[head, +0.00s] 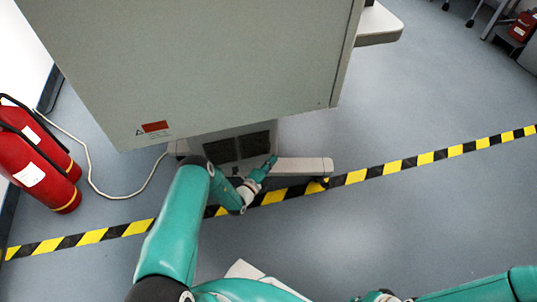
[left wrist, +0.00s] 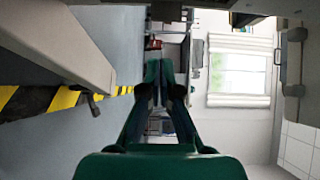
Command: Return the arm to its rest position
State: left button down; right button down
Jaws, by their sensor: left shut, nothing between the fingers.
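My left arm reaches forward in the head view, and my left gripper (head: 270,163) is in front of the grey cabinet's lower part. In the left wrist view the fingers of my left gripper (left wrist: 159,68) are together with nothing between them. In the head view the gripper overlaps the dark vents and the light base foot; I cannot tell whether it touches them. Part of my right arm shows at the bottom right of the head view, but its fingers are not clearly visible.
A large grey cabinet (head: 200,60) stands ahead on a base with a foot (head: 305,166). Red fire extinguishers (head: 35,170) and a white cable (head: 95,180) are at the left. Yellow-black tape (head: 400,165) crosses the floor.

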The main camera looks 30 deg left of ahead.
pick_arm(q)
jog(key=s+p, duration=0.3)
jog(key=s, duration=0.7)
jog(key=w+d+r+m+h, duration=0.45)
jog(key=w+d+r, duration=0.2)
jog(key=r, duration=0.35)
jog(key=s+d+r+m+g+h, duration=0.3)
jog(key=d+m+g+h, duration=0.15)
jog(key=d, duration=0.35)
jog(key=s+d+r+m+g+h, duration=0.25)
jog(key=d+m+h, duration=0.2)
jog(key=d, duration=0.45)
jog(key=s+d+m+g, duration=0.4)
jog(key=s+m+g, duration=0.2)
jog(key=s, duration=0.2)
jog(key=s+d+m+g, duration=0.4)
jog(key=s+m+g, duration=0.2)
jog(key=s+m, duration=0.15)
jog(key=s+a+f+m+g+y, duration=0.4)
jog(key=s+a+m+y, duration=0.3)
jog(key=s+m, duration=0.5)
jog(key=w+a+f+m+t+y, duration=0.3)
jog(key=w+a+m+t, duration=0.15)
jog(key=m, duration=0.75)
notch_tip(320, 180, up, 34)
jog(key=w+t+p, duration=0.1)
jog(key=p, duration=3.2)
jog(key=shift+d+f, duration=0.2)
jog(key=shift+d, duration=0.1)
